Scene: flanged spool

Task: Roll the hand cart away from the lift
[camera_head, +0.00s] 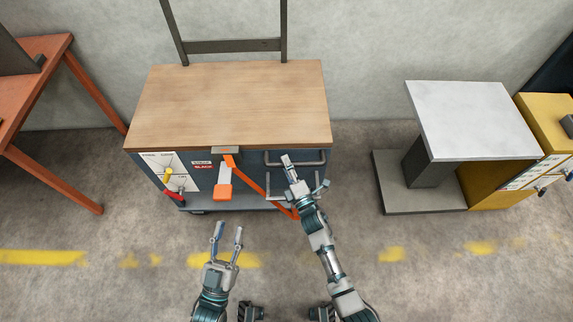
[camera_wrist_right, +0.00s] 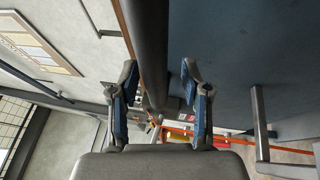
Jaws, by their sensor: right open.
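The wood-topped cart (camera_head: 230,105) stands against the wall, with a dark blue body, front grey bar handles (camera_head: 312,162) and a dark upright frame (camera_head: 235,46) at its back. I take it as the hand cart. My right gripper (camera_head: 287,160) is at the upper front handle. In the right wrist view its fingers (camera_wrist_right: 162,105) are open, with a dark bar (camera_wrist_right: 152,45) passing between them; contact is unclear. My left gripper (camera_head: 229,232) is open and empty, low in front of the cart. The likely lift, a white platform (camera_head: 470,115) on a dark column, stands apart at right.
An orange strap (camera_head: 255,180) and an orange-ended lever (camera_head: 223,191) are on the cart's front, beside a white panel (camera_head: 165,163) with yellow and red handles. A yellow cabinet (camera_head: 545,110) adjoins the lift. An orange table (camera_head: 45,60) stands left. The floor in front is clear.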

